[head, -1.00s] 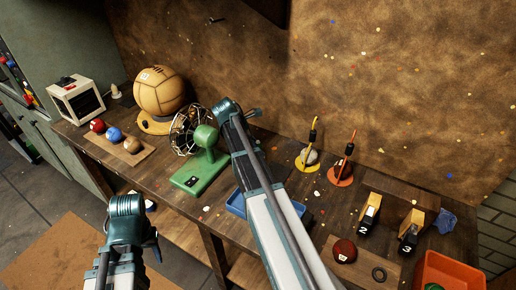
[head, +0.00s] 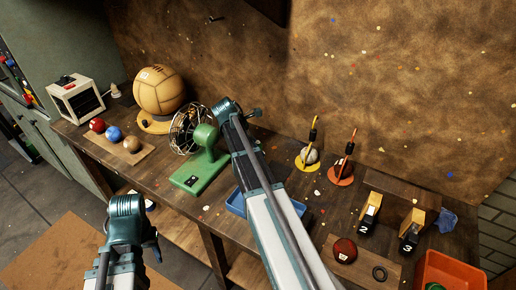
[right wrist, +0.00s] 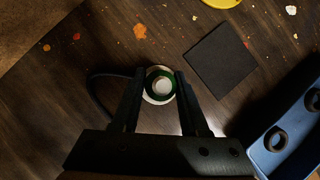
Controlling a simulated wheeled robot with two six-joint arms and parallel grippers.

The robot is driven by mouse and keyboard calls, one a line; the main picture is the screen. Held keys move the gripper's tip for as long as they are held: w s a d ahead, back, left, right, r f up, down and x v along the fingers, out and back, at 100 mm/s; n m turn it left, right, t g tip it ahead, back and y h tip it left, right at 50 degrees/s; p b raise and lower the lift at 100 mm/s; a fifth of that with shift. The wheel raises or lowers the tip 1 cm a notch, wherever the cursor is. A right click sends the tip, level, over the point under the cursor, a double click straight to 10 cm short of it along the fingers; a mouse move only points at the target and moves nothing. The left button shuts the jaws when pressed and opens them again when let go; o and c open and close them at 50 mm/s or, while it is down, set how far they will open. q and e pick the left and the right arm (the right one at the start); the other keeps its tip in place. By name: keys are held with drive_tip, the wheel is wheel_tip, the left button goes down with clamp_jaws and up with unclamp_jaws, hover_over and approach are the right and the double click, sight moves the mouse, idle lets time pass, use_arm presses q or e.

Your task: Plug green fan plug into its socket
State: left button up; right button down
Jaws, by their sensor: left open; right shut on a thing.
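The green fan (head: 207,160) stands on the workbench in the head view, with a dark wire cage. In the right wrist view, the green plug (right wrist: 153,75), a green ring around a pale centre, sits between the fingertips of my right gripper (right wrist: 161,85), with a white rim around it and a dark cable (right wrist: 93,90) to its left. My right gripper is shut on it; its tips are mostly hidden behind my arm in the head view. I cannot tell whether the white rim is the socket or part of the plug. My left gripper (head: 152,247) is open and empty in front of the bench.
A blue tray (right wrist: 284,138) lies to the right in the wrist view, near a dark square pad (right wrist: 220,60). A leather ball (head: 159,91) stands left of the fan. Yellow (head: 308,158) and orange stands (head: 341,172) are to the right. The paint-flecked wall is close behind.

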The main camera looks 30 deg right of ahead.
drive_tip(key=shift+s+a+f+b, duration=0.15)
drive_tip(key=shift+f+b, duration=0.2)
drive_tip(key=shift+b, duration=0.1)
drive_tip(key=shift+s+a+f, duration=0.1)
drive_tip(key=shift+s, duration=0.15)
idle(0.3)
drive_tip(key=shift+r+p, duration=0.3)
drive_tip(key=shift+w+d+r+p, duration=0.2)
drive_tip(key=shift+d+r+p, duration=0.1)
drive_tip(key=shift+p, duration=0.1)
drive_tip(key=shift+r, duration=0.2)
drive_tip(key=shift+w, duration=0.3)
drive_tip(key=shift+s+f+b, duration=0.1)
drive_tip(key=shift+f+b, duration=0.25)
drive_tip(key=shift+f, duration=0.15)
idle(1.9)
